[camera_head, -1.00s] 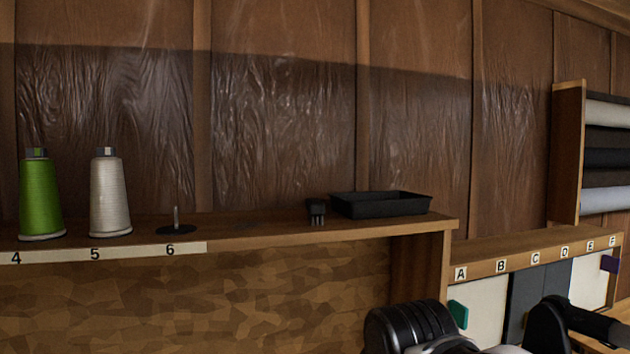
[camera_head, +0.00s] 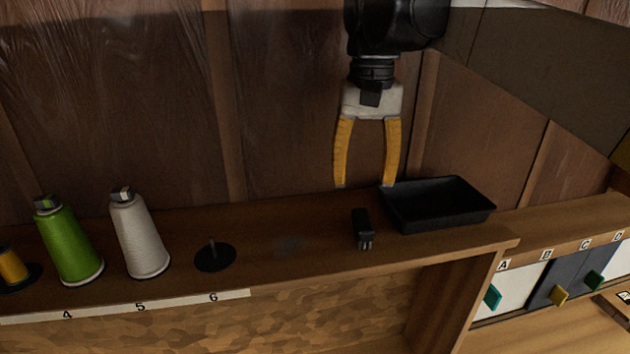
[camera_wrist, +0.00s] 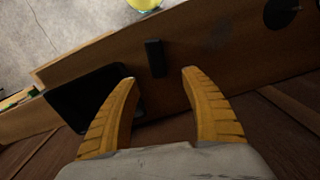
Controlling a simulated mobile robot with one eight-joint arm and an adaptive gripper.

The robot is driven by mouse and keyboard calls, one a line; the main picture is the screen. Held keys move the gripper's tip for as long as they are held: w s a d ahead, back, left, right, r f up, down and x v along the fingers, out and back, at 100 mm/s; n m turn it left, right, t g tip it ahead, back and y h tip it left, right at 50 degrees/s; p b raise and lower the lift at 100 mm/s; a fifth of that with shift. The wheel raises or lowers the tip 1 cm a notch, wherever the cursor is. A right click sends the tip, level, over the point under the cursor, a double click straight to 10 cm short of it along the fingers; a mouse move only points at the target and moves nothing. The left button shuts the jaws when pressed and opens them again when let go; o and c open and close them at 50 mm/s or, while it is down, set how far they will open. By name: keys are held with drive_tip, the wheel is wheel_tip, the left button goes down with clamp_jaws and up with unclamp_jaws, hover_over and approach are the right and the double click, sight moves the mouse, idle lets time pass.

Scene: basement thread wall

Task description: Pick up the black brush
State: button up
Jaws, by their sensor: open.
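The black brush (camera_head: 362,229) is a small dark block lying on the wooden shelf, just left of the black tray. It also shows in the wrist view (camera_wrist: 155,58), beyond and between my fingertips. My gripper (camera_head: 363,186) points down with two orange fingers spread apart and nothing between them. In the head view it hangs above and behind the brush, near the panelled wall. In the wrist view the fingertips (camera_wrist: 160,75) frame the brush without touching it.
A black tray (camera_head: 437,225) stands right of the brush. A bare spool peg (camera_head: 213,256), a white cone (camera_head: 139,236) and a green cone (camera_head: 68,244) stand left on the shelf (camera_head: 300,268). Lettered drawers (camera_head: 522,294) are lower right. The panelled wall (camera_head: 285,120) is close behind.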

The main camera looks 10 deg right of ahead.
sight(364, 219)
drive_tip(key=s+f, duration=0.2)
drive_tip(key=s, duration=0.1)
drive_tip(key=shift+s+f, duration=0.1)
drive_tip(key=shift+s, duration=0.05)
drive_tip(key=w+f, duration=0.2)
drive_tip(key=f, duration=0.1)
drive_tip(key=shift+p, duration=0.35)
drive_tip(key=f, duration=0.1)
drive_tip(key=f+p, duration=0.1)
drive_tip(key=f, duration=0.2)
drive_tip(key=shift+s, duration=0.25)
drive_tip(key=shift+w+f, duration=0.25)
drive_tip(key=shift+s, duration=0.1)
drive_tip(key=shift+s+r, duration=0.1)
drive_tip(key=c, duration=0.4)
clamp_jaws()
